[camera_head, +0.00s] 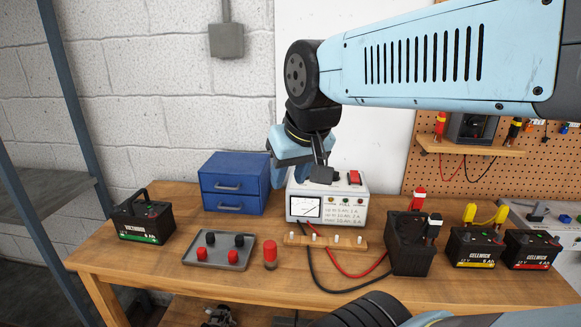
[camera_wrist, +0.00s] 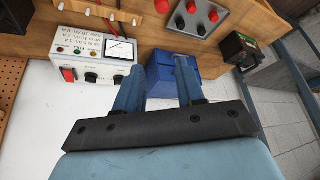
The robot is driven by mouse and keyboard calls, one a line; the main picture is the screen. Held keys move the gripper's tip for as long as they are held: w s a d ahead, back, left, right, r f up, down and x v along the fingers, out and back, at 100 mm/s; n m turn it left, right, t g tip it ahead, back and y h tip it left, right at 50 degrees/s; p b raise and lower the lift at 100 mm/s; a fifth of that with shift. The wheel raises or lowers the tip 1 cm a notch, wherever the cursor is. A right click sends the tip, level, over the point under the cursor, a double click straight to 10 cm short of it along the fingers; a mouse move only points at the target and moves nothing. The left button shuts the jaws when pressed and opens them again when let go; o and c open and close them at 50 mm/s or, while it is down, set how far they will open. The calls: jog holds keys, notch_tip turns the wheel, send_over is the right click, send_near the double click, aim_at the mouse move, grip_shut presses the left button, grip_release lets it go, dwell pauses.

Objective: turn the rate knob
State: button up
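The white charger box (camera_head: 330,207) stands at the back of the bench, with a meter and printed rate lines on its front. In the wrist view, its top (camera_wrist: 85,77) carries a black knob (camera_wrist: 91,77) beside a red switch (camera_wrist: 68,74). Another dark knob-like part (camera_wrist: 118,79) is partly hidden by my left finger. I cannot read which one is the rate knob. My gripper (camera_wrist: 158,65) is open and empty, its fingers spread above and beside the box. In the head view, my gripper hides part of the box top.
A blue drawer cabinet (camera_head: 233,184) stands left of the box, close under my fingers. A grey tray (camera_head: 218,257) with red and black caps, a wooden strip (camera_head: 325,243) with posts, and several batteries share the bench. Red and black cables run in front of the box.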

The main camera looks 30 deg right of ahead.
jog(key=w+d+r+m+g, duration=0.1)
jog(key=w+d+r+m, duration=0.1)
jog(key=w+d+m, duration=0.4)
jog(key=w+d+r+m+g, duration=0.1)
jog(key=w+m+g, duration=0.15)
jog(key=w, duration=0.45)
jog(key=w+d+f+m+g, duration=0.2)
jog(key=w+d+f+m, duration=0.2)
jog(key=w+d+m, duration=0.7)
jog(key=shift+n, duration=0.65)
jog(key=f, duration=0.8)
jog(key=w+f, duration=0.1)
jog(key=f, duration=0.3)
jog(key=shift+a+f, duration=0.2)
jog(key=shift+f, duration=0.15)
grip_shut()
jog(key=shift+d, duration=0.15)
